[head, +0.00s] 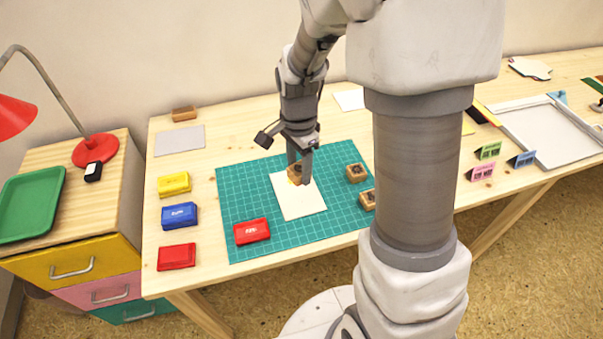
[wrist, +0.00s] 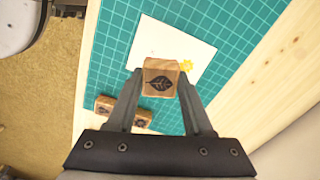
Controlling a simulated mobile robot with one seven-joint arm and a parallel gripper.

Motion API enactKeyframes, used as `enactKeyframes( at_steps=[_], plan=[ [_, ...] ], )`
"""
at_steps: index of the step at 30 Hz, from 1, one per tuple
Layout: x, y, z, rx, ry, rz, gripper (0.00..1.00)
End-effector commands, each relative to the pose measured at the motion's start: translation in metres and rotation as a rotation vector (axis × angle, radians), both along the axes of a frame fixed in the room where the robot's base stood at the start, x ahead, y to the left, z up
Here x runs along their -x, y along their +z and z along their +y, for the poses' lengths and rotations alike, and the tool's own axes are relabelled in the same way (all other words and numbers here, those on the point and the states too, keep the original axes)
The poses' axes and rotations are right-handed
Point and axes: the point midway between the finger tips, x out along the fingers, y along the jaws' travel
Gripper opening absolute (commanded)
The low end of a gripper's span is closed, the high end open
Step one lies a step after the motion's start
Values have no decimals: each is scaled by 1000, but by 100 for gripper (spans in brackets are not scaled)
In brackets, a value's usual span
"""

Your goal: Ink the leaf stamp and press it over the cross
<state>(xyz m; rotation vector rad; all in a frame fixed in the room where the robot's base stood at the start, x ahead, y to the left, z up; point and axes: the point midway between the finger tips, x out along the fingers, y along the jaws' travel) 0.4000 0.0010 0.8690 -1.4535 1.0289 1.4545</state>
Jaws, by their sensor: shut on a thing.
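My gripper (head: 301,172) is shut on a wooden leaf stamp (wrist: 160,79), whose top face carries a dark leaf picture. In the head view the fingers hold the stamp (head: 294,172) over the far edge of a white paper (head: 303,205) on the green mat. The wrist view shows a yellow mark (wrist: 187,65) on the paper beside the stamp and a faint small mark left of it. I cannot make out a cross. A red inkpad (head: 252,231) lies on the mat. Yellow (head: 174,184), blue (head: 179,216) and red (head: 176,257) inkpads stand left of the mat.
Two other wooden stamps (head: 356,173) (head: 367,201) stand right of the paper on the green mat (head: 240,190). A wooden block (head: 184,113) and a grey sheet (head: 179,140) lie behind. Small cards and a white tray (head: 550,132) are at right.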

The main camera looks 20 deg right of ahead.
Motion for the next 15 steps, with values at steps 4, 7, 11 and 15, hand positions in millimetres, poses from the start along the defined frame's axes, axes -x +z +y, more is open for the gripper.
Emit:
enactKeyframes(
  at_steps=[4, 7, 11, 15],
  plan=[
    [10, -6, 0, 0, -187, 0, 11],
    [13, -8, 0, 0, -264, -1, 11],
    [15, -11, -1, 0, -306, 0, 11],
    [15, -17, -1, 0, -310, 0, 11]
  ],
)
